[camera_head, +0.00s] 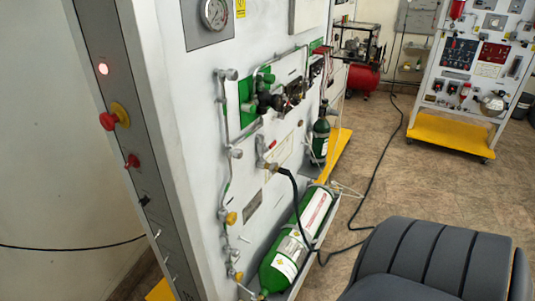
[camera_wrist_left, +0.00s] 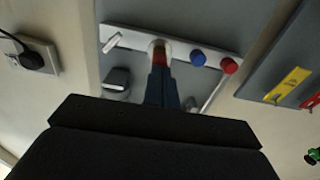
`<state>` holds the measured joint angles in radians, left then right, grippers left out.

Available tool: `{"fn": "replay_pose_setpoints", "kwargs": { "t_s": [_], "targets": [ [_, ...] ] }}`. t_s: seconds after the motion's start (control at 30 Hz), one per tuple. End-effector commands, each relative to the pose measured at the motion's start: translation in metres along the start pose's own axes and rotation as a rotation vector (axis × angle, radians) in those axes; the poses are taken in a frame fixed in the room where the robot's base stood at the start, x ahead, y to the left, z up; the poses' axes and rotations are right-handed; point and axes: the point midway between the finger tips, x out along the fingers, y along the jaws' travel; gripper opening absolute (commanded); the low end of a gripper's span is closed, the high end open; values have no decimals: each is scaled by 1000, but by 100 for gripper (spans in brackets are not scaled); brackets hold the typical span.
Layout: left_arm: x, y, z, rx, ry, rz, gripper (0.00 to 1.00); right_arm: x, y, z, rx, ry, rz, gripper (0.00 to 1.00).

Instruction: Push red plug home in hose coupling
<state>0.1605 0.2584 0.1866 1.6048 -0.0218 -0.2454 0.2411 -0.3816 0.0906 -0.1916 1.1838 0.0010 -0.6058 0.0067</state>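In the left wrist view a small red piece (camera_wrist_left: 159,52), which looks like the red plug, sits at a pale round socket (camera_wrist_left: 154,43) on a white bar. This socket may be the hose coupling; how deep the red piece sits cannot be told. My left gripper (camera_wrist_left: 161,70) points at it, its narrow dark blue fingers close together and their tips against or just short of the red piece. Whether they grip it is unclear. In the head view neither gripper shows, and I cannot pick out the plug there. My right gripper is in neither view.
A blue knob (camera_wrist_left: 198,58) and a red knob (camera_wrist_left: 229,65) sit right of the socket. The trainer panel (camera_head: 205,130) carries pipes, valves and a black hose (camera_head: 292,185). A green cylinder (camera_head: 283,262) lies at its foot.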

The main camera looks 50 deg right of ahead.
Motion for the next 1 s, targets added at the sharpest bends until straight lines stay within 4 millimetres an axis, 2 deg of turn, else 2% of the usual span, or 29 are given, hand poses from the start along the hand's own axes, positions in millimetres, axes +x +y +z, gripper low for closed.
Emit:
{"fn": "replay_pose_setpoints", "kwargs": {
  "t_s": [1.0],
  "targets": [
    [10, 0, 1, 0, -1, 0, 0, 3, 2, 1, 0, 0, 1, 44]
  ]
}}
